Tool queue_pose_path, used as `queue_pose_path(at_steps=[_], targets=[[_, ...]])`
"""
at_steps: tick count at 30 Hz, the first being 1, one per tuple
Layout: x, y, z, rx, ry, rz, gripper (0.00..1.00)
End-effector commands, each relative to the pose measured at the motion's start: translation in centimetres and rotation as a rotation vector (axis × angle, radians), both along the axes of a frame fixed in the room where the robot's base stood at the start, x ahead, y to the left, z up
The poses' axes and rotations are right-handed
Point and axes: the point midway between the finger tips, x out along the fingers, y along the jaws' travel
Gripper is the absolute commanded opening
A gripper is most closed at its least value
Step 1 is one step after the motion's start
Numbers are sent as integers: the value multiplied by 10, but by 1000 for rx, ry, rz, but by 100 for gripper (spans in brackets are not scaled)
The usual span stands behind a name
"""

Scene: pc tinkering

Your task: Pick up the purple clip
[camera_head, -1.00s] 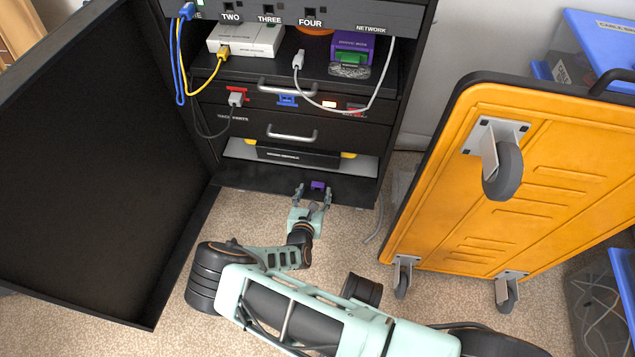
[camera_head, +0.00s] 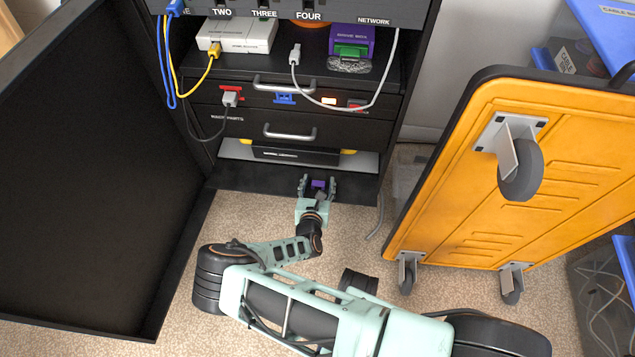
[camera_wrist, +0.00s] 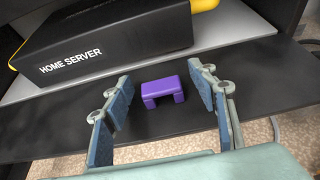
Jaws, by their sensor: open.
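The purple clip (camera_wrist: 163,89) is a small bridge-shaped piece standing on the black bottom panel of the rack (camera_wrist: 60,125). In the head view the purple clip (camera_head: 318,184) shows between the fingertips of my gripper (camera_head: 317,186). In the wrist view my gripper (camera_wrist: 166,100) is open, with one blue-padded finger to the left of the clip and one to the right. There are gaps between the clip and both fingers. The clip sits slightly beyond or level with the fingertips; exact depth is hard to tell. Nothing is held.
A black home server (camera_wrist: 110,40) lies on a grey shelf (camera_wrist: 235,58) just behind the clip. The open black rack door (camera_head: 90,170) stands at the left. An orange wheeled cart (camera_head: 530,190) stands at the right. Carpet (camera_head: 240,217) is free in front of the rack.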

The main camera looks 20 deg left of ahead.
Motion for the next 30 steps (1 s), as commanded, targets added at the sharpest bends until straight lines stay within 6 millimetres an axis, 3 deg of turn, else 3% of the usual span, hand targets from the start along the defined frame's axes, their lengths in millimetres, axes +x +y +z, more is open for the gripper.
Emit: queue_pose_path(at_steps=[5, 14, 25, 30], targets=[[0, 0, 0, 0, 0, 0, 53], [0, 0, 0, 0, 0, 0, 21], [0, 0, 3, 0, -1, 0, 21], [0, 1, 27, 2, -1, -2, 21]])
